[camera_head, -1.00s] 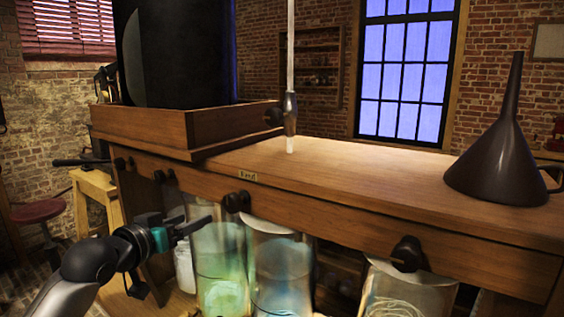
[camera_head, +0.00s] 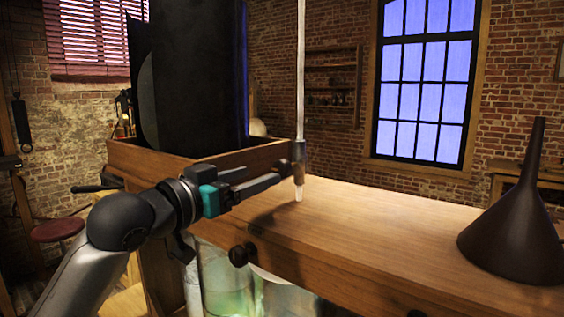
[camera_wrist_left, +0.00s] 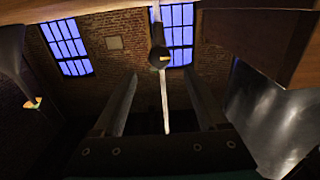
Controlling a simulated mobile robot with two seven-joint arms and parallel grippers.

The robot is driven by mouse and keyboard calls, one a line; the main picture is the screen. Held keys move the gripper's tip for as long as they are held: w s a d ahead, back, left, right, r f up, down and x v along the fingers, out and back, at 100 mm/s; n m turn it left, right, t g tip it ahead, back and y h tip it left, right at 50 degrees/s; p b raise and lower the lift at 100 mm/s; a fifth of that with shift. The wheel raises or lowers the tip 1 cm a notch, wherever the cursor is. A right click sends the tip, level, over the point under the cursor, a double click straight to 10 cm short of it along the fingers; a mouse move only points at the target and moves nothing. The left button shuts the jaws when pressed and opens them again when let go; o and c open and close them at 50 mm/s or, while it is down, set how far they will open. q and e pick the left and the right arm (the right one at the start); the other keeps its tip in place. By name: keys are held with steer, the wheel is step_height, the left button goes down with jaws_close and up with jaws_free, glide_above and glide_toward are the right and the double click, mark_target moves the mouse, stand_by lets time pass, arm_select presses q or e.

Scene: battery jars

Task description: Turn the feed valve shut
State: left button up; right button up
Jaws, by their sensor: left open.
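The feed valve (camera_head: 298,151) is a dark fitting near the lower end of a thin pale upright tube (camera_head: 301,60), above the wooden bench. My left gripper (camera_head: 262,178) reaches in from the left, with its fingers pointing at the valve and close to it. In the left wrist view the valve (camera_wrist_left: 159,57) shows a round dark end with a small yellow mark. It lies ahead, between the lines of the open fingers (camera_wrist_left: 161,76). I cannot tell whether a finger touches it. My right gripper is not in view.
A large black vessel (camera_head: 200,80) stands in a wooden tray (camera_head: 232,157) behind my left arm. A dark funnel (camera_head: 515,235) stands on the bench top (camera_head: 370,225) at the right. Glass jars (camera_head: 228,285) stand below the bench. The bench between valve and funnel is clear.

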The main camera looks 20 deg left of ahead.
mark_target(279, 168)
arm_select(q)
steer(key=p+x, duration=0.1)
steer(key=x, duration=0.7)
steer(key=shift+w+d, duration=0.15)
steer(key=shift+w, duration=0.25)
steer(key=shift+c, duration=0.3)
jaws_close()
